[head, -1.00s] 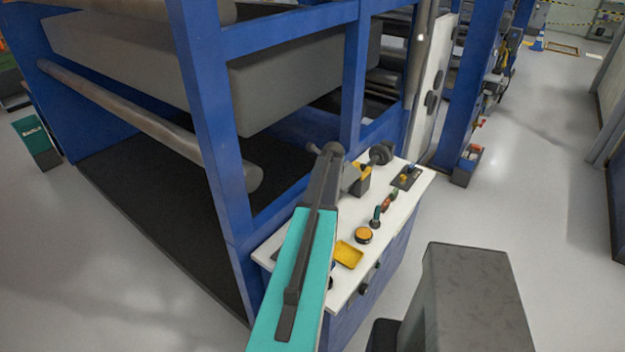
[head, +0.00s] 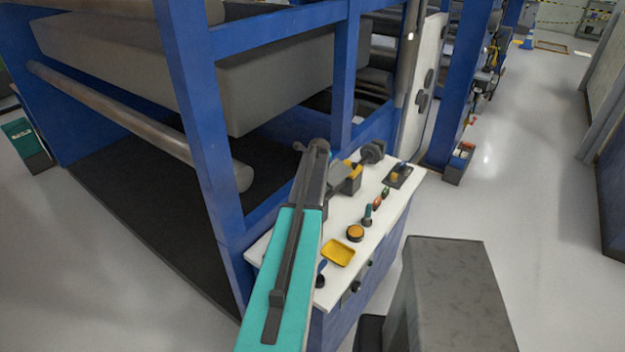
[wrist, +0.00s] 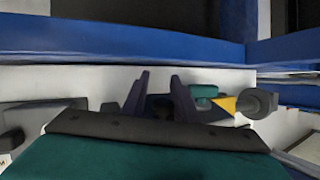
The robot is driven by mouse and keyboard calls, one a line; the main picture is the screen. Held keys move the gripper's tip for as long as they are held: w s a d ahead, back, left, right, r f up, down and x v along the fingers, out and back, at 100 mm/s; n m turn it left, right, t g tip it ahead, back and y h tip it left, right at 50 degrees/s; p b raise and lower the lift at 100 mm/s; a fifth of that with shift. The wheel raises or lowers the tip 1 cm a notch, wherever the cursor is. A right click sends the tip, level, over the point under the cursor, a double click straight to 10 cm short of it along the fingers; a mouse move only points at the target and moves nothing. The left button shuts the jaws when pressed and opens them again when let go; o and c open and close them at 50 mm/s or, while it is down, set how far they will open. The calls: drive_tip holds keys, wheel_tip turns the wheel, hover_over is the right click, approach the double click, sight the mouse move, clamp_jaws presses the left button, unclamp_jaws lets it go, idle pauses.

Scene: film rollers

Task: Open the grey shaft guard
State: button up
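The grey shaft guard seems to be the small grey cover with a yellow part (head: 351,184) on the white bench top, beside a dark round knob (head: 372,152). In the wrist view a yellow-and-black piece (wrist: 226,104) and a grey knob (wrist: 258,103) show just right of my fingers. My gripper (wrist: 160,84) is open, its two dark fingers spread, with dark parts visible between and behind them. I cannot tell whether they touch anything. In the head view my arm hides the fingertips and part of the guard.
The white bench top (head: 308,268) carries a yellow tray (head: 338,252), an orange button (head: 355,233) and small coloured controls. Blue frame posts (head: 192,110) and a large grey roller block (head: 270,80) stand close behind and left. Open floor (head: 520,180) lies to the right.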

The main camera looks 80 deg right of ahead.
drive_tip(key=shift+s, duration=0.15)
drive_tip(key=shift+r, duration=0.1)
drive_tip(key=b+v, duration=0.5)
drive_tip(key=v, duration=0.8)
drive_tip(key=shift+a+r, duration=0.15)
drive_tip(key=shift+r, duration=0.1)
idle(0.4)
drive_tip(key=shift+s, duration=0.15)
